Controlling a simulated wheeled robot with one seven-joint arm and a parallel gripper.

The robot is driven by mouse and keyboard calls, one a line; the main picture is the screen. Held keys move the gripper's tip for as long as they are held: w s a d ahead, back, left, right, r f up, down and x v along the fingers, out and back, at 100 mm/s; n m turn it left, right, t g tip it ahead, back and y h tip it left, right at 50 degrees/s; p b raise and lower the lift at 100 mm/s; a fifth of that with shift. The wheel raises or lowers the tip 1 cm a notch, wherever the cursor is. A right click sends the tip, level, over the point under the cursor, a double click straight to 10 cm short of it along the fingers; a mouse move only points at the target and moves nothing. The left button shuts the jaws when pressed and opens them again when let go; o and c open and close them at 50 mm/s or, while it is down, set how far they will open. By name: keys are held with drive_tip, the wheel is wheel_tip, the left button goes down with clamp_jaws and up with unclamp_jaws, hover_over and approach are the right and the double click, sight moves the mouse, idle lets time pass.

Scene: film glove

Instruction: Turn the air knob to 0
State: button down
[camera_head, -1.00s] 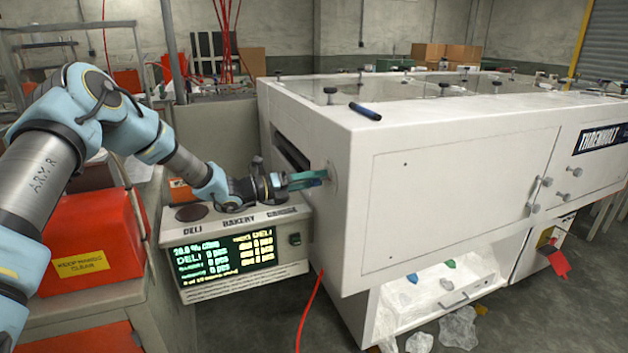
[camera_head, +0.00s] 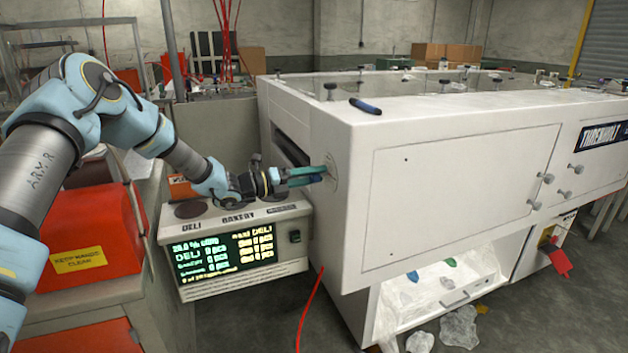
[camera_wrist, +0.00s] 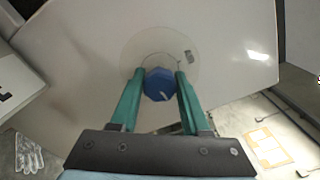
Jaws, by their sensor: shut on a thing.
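The air knob (camera_wrist: 158,85) is a blue knob with a pale pointer mark, on a round dial plate (camera_wrist: 190,60) on the white machine's end panel. In the wrist view its pointer slants toward the lower right. My gripper (camera_wrist: 160,88) has its two green fingers on either side of the knob, shut on it. In the head view my gripper (camera_head: 305,176) reaches the machine's (camera_head: 455,190) left end face, and the fingers mostly hide the knob. The dial's markings are too small to read, so I cannot tell the setting.
A grey control box (camera_head: 238,245) with a lit screen stands just below my gripper. A red hose (camera_head: 308,310) hangs beside it. A red box (camera_head: 85,240) with a yellow label is at the left. A blue-handled tool (camera_head: 365,106) lies on the machine's top edge.

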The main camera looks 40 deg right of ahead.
drive_tip(key=n+b, duration=0.1)
drive_tip(key=b, duration=0.1)
drive_tip(key=n+b, duration=0.2)
drive_tip(key=shift+f, duration=0.25)
drive_tip(key=n+b, duration=0.3)
drive_tip(key=n, duration=0.1)
drive_tip(key=shift+r+n, duration=0.1)
drive_tip(key=shift+n, duration=0.3)
drive_tip(key=n, duration=0.4)
drive_tip(key=shift+r+n, duration=0.1)
drive_tip(key=shift+n, duration=2.5)
drive_tip(key=shift+c, duration=1.9)
unclamp_jaws()
